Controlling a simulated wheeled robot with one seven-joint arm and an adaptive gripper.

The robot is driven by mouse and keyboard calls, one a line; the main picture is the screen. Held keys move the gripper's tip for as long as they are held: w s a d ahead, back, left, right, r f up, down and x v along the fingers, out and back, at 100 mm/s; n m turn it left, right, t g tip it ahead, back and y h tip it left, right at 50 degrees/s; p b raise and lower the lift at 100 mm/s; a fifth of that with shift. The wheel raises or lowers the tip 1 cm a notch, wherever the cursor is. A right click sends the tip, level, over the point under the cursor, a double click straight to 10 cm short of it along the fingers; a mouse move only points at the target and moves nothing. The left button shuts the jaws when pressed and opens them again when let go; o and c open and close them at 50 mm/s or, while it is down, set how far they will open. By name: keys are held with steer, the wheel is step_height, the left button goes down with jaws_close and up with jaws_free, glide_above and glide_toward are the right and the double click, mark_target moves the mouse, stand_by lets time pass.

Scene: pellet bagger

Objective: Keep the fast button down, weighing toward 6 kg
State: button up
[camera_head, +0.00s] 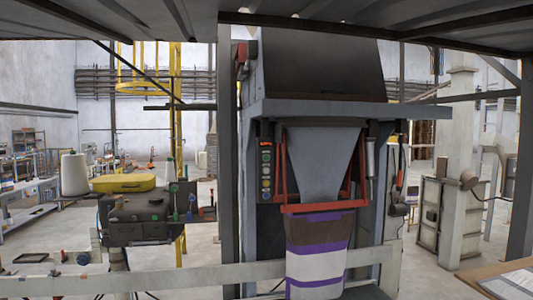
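A narrow vertical button panel (266,172) with several small coloured buttons stands on the left side of the bagger. I cannot tell which button is the fast one or whether any is pressed. The grey hopper spout (321,160) tapers downward in the middle of the bagger. A red clamp frame (325,207) surrounds its lower end. I see no readable weight display. My gripper is not in view.
A grey rail (180,277) crosses the front, left of the bag. A sewing machine (140,215) with a yellow cover and thread cone (74,174) stands at the left. A wooden table (503,280) with a paper is at the lower right. Posts flank the bagger.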

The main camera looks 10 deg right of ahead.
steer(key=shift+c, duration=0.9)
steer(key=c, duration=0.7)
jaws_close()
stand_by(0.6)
